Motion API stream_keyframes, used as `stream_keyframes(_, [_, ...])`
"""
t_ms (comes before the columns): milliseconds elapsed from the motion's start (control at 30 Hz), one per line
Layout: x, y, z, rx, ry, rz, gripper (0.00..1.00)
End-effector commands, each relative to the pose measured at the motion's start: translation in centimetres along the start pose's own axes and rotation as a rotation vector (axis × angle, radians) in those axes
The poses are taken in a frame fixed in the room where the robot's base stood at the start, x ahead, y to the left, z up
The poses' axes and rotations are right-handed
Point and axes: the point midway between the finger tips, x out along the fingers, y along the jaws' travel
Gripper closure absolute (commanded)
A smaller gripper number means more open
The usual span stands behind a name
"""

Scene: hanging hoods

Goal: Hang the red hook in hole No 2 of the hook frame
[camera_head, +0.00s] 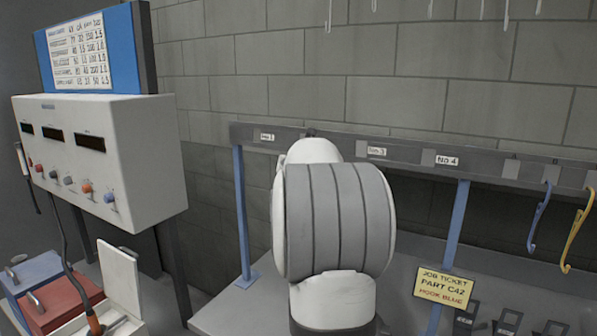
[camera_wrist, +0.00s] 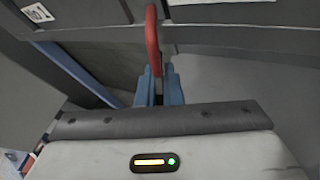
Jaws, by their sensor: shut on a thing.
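My gripper (camera_wrist: 158,82) is shut on the red hook (camera_wrist: 152,38), between its blue fingers in the wrist view. The hook's curved top rises above the fingers, in front of the dark grey bar of the hook frame (camera_wrist: 235,15); whether it touches the bar or enters a hole I cannot tell. In the head view the hook frame (camera_head: 405,154) runs across the picture with labels No 1, No 3 and No 4. My arm covers the No 2 place, my gripper and the red hook there.
A blue hook (camera_head: 539,217) and a yellow hook (camera_head: 575,240) hang at the frame's right. A yellow job ticket (camera_head: 443,287) reads part C42, hook blue. Blue posts (camera_head: 242,210) support the bar. A white instrument panel (camera_head: 100,150) stands left, above a red box (camera_head: 60,303).

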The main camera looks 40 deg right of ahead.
Motion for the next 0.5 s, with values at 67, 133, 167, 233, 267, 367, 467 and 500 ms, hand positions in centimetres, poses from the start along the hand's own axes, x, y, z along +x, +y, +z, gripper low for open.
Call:
stream_keyframes(67, [-0.01, 0.00, 0.02, 0.000, 0.000, 0.000, 1.00])
stream_keyframes(133, [-0.01, 0.00, 0.02, 0.000, 0.000, 0.000, 1.00])
stream_keyframes(167, [-0.01, 0.00, 0.02, 0.000, 0.000, 0.000, 1.00])
stream_keyframes(233, [-0.01, -0.01, 0.02, 0.000, 0.000, 0.000, 0.90])
stream_keyframes(267, [-0.01, -0.01, 0.02, 0.000, 0.000, 0.000, 0.87])
stream_keyframes(367, [-0.01, -0.01, 0.02, 0.000, 0.000, 0.000, 0.79])
stream_keyframes(467, [-0.01, -0.01, 0.02, 0.000, 0.000, 0.000, 0.71])
stream_keyframes(500, [-0.01, -0.01, 0.02, 0.000, 0.000, 0.000, 0.68])
